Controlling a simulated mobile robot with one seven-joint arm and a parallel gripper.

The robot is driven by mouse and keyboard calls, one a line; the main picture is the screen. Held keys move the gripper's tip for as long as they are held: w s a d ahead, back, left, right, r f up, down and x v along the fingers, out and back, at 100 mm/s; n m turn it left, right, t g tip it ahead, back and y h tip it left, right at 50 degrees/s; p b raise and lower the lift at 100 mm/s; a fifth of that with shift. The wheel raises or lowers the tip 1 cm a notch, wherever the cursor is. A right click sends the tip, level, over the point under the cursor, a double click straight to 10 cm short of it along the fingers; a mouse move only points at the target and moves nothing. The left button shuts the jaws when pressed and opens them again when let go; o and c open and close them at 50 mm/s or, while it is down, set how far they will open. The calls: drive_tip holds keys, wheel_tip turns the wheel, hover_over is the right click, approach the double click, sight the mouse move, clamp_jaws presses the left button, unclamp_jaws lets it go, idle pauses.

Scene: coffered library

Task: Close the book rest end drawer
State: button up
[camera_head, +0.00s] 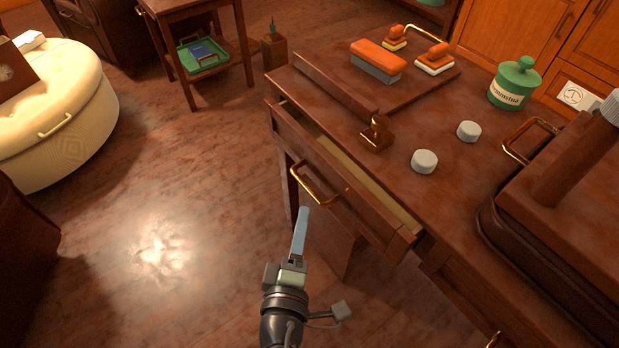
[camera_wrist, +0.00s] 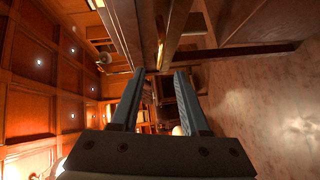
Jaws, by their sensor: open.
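The drawer (camera_head: 340,192) at the near left end of the wooden desk stands partly open, with a strip of its pale inside showing. Its brass bow handle (camera_head: 308,186) is on the front face. The book rest (camera_head: 335,85) lies on the desk top above the drawer. My gripper (camera_head: 302,212) is just in front of the drawer, its fingertips close below the handle; I cannot tell whether they touch it. In the wrist view my gripper (camera_wrist: 152,72) has its two fingers apart with nothing between them.
On the desk are an orange-topped brush (camera_head: 378,58), two stamps, a green jar (camera_head: 514,82), two white knobs (camera_head: 424,161) and a dark case (camera_head: 560,200) at right. A side table (camera_head: 190,10) and cream ottoman (camera_head: 60,120) stand at the left. The floor (camera_head: 160,220) left of the desk is clear.

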sight(309, 186)
drive_tip(key=x, duration=1)
drive_tip(key=shift+d, duration=0.1)
drive_tip(key=shift+c, duration=0.2)
clamp_jaws()
idle(1.0)
